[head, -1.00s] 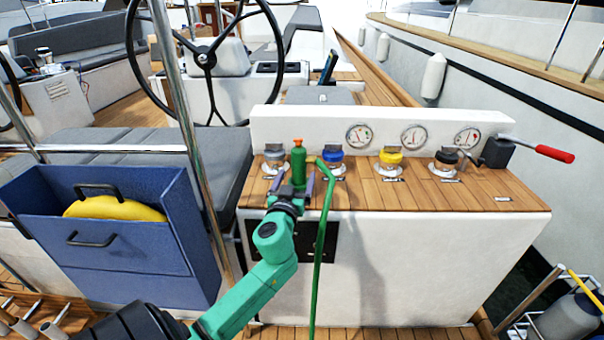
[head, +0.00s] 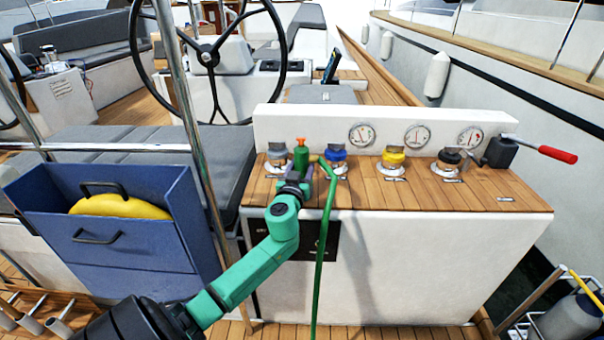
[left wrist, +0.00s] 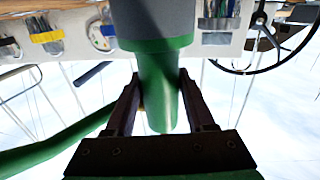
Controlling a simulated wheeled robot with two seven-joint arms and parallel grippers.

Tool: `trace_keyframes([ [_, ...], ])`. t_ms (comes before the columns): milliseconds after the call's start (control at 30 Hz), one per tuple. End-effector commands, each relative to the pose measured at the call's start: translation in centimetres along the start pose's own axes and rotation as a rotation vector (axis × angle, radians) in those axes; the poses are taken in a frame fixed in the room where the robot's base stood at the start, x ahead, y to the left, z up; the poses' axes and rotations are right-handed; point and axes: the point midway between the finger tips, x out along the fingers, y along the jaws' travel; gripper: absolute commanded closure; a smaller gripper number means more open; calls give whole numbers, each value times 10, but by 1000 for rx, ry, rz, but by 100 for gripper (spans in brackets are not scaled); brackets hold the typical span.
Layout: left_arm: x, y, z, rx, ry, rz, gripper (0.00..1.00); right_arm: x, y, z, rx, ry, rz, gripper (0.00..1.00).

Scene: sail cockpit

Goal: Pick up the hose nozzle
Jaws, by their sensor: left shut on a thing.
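The hose nozzle (head: 301,158) is a green upright piece with an orange tip, at the left end of the teak console top. A green hose (head: 323,230) arches from it and hangs down the console's white front. My left gripper (head: 297,176) is shut on the nozzle from the near side. In the left wrist view the nozzle (left wrist: 158,85) is between the two dark fingers, with a wider grey and green part beyond them. I cannot tell whether its lower end touches the console. My right gripper is not in view.
A teak-topped console (head: 420,195) carries a blue-topped fitting (head: 336,158), a yellow-topped fitting (head: 393,158), gauges and a red-handled lever (head: 557,155). A steel post (head: 190,110) stands left of my arm, near a blue box (head: 130,240).

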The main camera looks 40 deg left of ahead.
Motion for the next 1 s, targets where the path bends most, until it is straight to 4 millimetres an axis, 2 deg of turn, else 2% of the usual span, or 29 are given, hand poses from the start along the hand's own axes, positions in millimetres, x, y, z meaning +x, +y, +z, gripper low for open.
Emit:
trace_keyframes([
  [167, 0, 0, -4, 0, 1, 0, 100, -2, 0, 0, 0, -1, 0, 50],
  [267, 0, 0, -14, -2, 3, 1, 100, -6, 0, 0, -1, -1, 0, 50],
  [367, 0, 1, -32, -2, 5, 0, 100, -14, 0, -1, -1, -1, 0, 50],
  [467, 0, 2, -59, -3, 7, 1, 100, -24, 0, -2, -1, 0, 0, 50],
  [600, 0, 3, -108, -3, 9, 2, 100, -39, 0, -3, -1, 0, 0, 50],
  [800, 0, 4, -171, -2, 8, 2, 100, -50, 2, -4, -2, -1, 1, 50],
  [1000, 0, 4, -202, -1, 4, 0, 100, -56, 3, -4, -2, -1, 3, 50],
])
